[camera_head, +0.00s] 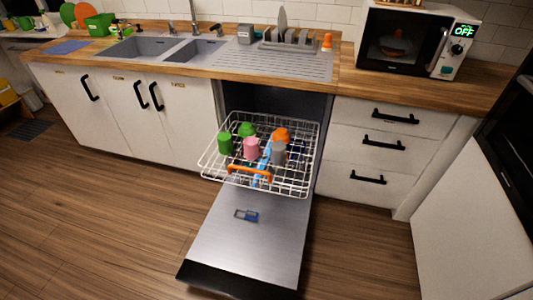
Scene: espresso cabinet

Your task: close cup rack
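The cup rack (223,173) is a white wire basket pulled out of the dishwasher below the counter. It hangs above the lowered dishwasher door (240,243). Several cups stand in it: a green cup (225,144), another green one behind, a pink cup (251,148), an orange one (282,135) and a grey one (278,153). Neither of my grippers shows in the head view.
The dishwasher door lies open and low toward me, with a small blue item (250,216) on its inner face. White cabinets (115,105) stand to the left and drawers (375,145) to the right. The wooden floor (120,225) on both sides of the door is clear.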

